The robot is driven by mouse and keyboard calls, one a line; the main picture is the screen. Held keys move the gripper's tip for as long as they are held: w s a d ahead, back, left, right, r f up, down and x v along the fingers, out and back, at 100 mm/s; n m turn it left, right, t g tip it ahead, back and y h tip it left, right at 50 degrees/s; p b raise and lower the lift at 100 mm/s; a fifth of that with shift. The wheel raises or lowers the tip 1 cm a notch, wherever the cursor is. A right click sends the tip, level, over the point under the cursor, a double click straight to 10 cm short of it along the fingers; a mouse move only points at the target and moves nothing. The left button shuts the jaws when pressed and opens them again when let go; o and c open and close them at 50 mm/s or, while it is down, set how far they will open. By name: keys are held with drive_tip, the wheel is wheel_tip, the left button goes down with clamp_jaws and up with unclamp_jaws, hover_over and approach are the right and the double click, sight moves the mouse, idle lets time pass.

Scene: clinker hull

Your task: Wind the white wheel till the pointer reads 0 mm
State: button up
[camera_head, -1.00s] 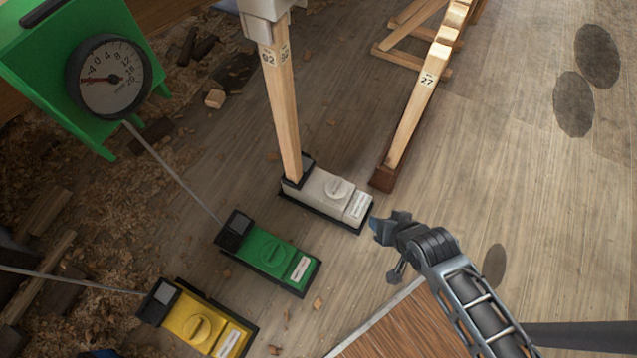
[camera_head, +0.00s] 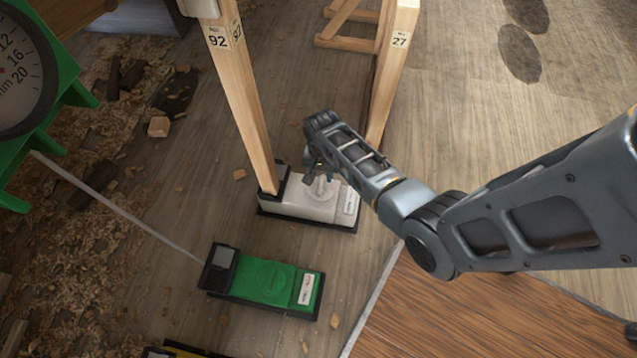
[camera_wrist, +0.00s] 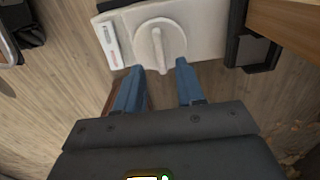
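The white wheel (camera_head: 322,190) is a round knob with a raised bar, on top of a white box (camera_head: 285,207) on the floor. In the wrist view the wheel (camera_wrist: 160,45) lies just ahead of my gripper (camera_wrist: 158,68), its bar pointing roughly between the two blue fingers. The fingers are apart, with nothing clearly held; contact with the wheel cannot be told. In the head view my gripper (camera_head: 312,172) hangs over the wheel and partly hides it. A pointer for the white wheel is not seen; a white housing (camera_head: 200,8) atop the post is cut off.
A wooden post (camera_head: 240,100) marked 92 rises from the white box. A green box (camera_head: 262,278) lies in front, with a rod to a green-framed dial (camera_head: 22,75), cut off at left. A trestle (camera_head: 392,70) marked 27 stands behind. A yellow box (camera_head: 170,352) shows at the bottom.

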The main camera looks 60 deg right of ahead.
sight(322, 183)
wheel_tip(322, 183, down, 5)
drive_tip(key=shift+f+b, duration=0.2)
drive_tip(key=shift+b, duration=0.95)
drive_tip(key=shift+c, duration=0.4)
clamp_jaws()
